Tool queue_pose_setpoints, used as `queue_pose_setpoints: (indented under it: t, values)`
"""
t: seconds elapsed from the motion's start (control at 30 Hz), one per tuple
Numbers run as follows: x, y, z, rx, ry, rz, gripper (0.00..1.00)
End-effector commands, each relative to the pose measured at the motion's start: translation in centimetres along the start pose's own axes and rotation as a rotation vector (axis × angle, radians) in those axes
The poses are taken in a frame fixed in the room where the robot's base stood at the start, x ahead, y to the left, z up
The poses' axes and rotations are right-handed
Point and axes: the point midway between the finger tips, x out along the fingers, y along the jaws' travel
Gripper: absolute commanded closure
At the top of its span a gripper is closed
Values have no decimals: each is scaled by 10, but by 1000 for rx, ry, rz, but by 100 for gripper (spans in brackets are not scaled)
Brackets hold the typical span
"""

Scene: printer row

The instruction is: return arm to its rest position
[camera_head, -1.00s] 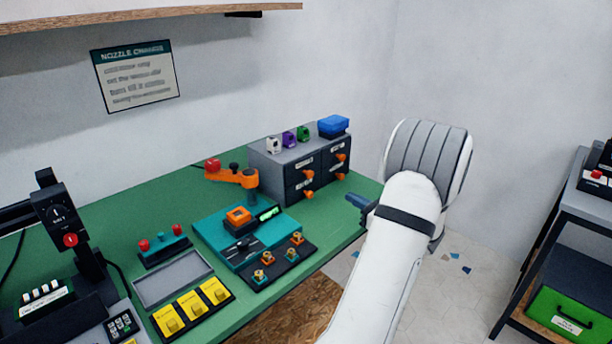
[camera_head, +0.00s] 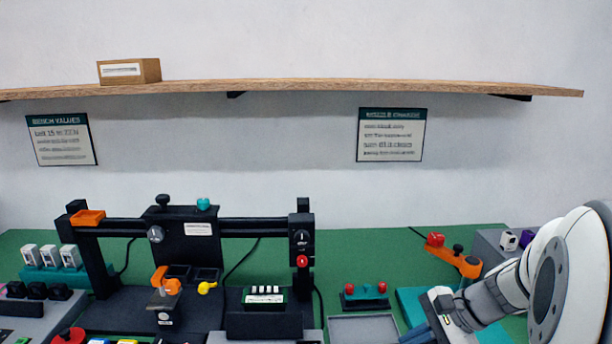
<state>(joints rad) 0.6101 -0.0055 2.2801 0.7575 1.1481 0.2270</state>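My white arm comes in from the right edge of the head view, with a large round joint nearest the camera. My gripper (camera_head: 428,335) is at the lower right, over the teal block (camera_head: 412,300) on the green bench. Its blue-grey fingers point down to the left and are partly cut off by the bottom edge. I cannot tell whether it is open or shut, and no held object shows.
A black gantry printer (camera_head: 190,228) stands left of centre on the green bench (camera_head: 350,240). An orange lever (camera_head: 458,262) and the grey drawer unit (camera_head: 490,245) are close behind my arm. A wooden shelf (camera_head: 330,92) with a cardboard box (camera_head: 128,71) spans the wall above.

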Motion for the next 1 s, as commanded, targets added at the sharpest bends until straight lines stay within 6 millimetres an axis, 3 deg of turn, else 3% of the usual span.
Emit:
queue_pose_setpoints:
  t: [0.03, 0.2, 0.4, 0.5, 0.63, 1.0]
  values:
    - [5, 5, 25, -138, 31, 82, 100]
    - [10, 34, 73, -594, 146, 326, 100]
    - [3, 52, 100, -1056, 268, 512, 100]
    - [-1, 55, 106, -1197, 307, 560, 100]
    - [-2, 56, 110, -1284, 330, 587, 100]
    - [-2, 56, 110, -1287, 331, 588, 100]
